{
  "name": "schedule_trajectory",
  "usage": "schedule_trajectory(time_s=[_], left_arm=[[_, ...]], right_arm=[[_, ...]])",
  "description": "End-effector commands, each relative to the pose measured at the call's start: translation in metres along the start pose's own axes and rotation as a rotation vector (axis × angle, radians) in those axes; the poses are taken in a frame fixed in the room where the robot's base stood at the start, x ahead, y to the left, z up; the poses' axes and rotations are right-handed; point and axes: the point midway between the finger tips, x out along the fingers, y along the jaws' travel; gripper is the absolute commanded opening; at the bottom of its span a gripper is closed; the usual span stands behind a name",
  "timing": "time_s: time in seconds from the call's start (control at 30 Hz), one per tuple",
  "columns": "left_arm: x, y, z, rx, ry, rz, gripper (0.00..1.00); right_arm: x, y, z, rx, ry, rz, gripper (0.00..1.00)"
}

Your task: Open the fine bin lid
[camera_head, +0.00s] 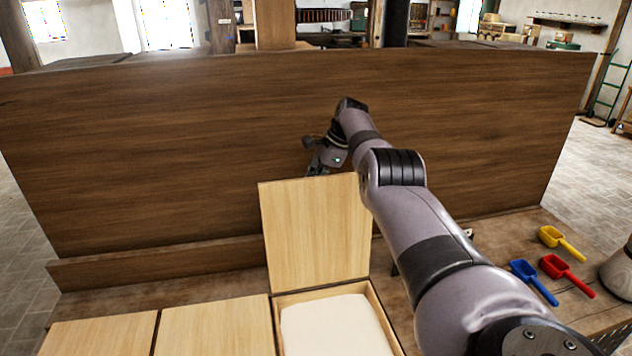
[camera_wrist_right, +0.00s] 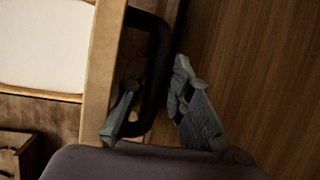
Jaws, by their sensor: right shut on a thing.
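The bin lid (camera_head: 313,232) of light wood stands raised, close to upright, at the back of the rightmost bin (camera_head: 381,313). That bin is open and holds a pale, flat fill (camera_head: 335,327). No label naming it as the fine bin shows. My right gripper (camera_head: 318,170) is at the lid's top edge, partly hidden behind it. In the right wrist view, my right gripper (camera_wrist_right: 158,108) has its fingers on either side of the lid's black bar handle (camera_wrist_right: 160,72), shut on it. My left gripper is out of view.
Two shut bin lids (camera_head: 98,335) (camera_head: 216,328) lie to the left. A tall dark wooden panel (camera_head: 180,150) stands close behind the raised lid. Yellow (camera_head: 551,237), blue (camera_head: 525,270) and red (camera_head: 556,267) scoops lie on the bench at right, beside a sack-like object (camera_head: 619,268).

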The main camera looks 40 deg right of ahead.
Motion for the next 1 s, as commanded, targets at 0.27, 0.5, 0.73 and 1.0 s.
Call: schedule_trajectory(time_s=[0.27, 0.5, 0.73, 1.0], left_arm=[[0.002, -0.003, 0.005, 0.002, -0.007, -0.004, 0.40], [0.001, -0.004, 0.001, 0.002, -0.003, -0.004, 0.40], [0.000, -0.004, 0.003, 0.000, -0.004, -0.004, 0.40], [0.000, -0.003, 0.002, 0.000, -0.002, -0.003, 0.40]], right_arm=[[0.008, -0.001, -0.002, 0.001, 0.008, -0.011, 0.29], [0.004, -0.002, -0.002, 0.001, 0.006, -0.013, 0.33], [-0.004, -0.004, -0.002, 0.000, 0.006, -0.017, 0.33], [-0.052, -0.006, -0.001, 0.000, 0.005, -0.019, 0.33]])
